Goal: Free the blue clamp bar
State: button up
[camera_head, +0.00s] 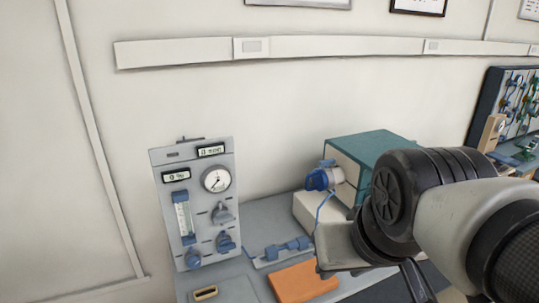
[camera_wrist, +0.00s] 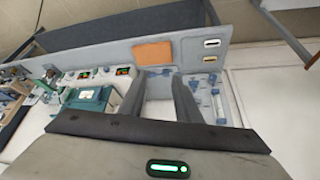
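A blue bar-shaped part (camera_head: 287,247), which looks like the clamp bar, lies across a pale plate on the grey bench in the head view. It sits between the gauge panel and the orange mat. In the wrist view a small blue part (camera_wrist: 195,80) shows just right of the right finger; it may be the same bar, partly hidden. My gripper (camera_wrist: 160,75) is open, with two dark fingers apart and nothing clearly held between them. It appears to be above the bench, apart from the bar. In the head view my arm fills the lower right and hides the fingertips.
A grey panel (camera_head: 193,200) with a gauge and blue knobs stands left of the bar. An orange mat (camera_head: 302,282) lies in front. A teal-topped box (camera_head: 372,147) with a blue motor-like part (camera_head: 322,177) stands right. A wall rail (camera_head: 330,46) runs behind.

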aim_at(326, 163)
jog(key=i+l+z, duration=0.2)
jog(key=i+l+u, duration=0.2)
jog(key=l+u, duration=0.25)
jog(key=i+l+u, duration=0.2)
jog(key=l, duration=0.2)
jog(key=k+l+u, duration=0.15)
jog(key=i+l, duration=0.15)
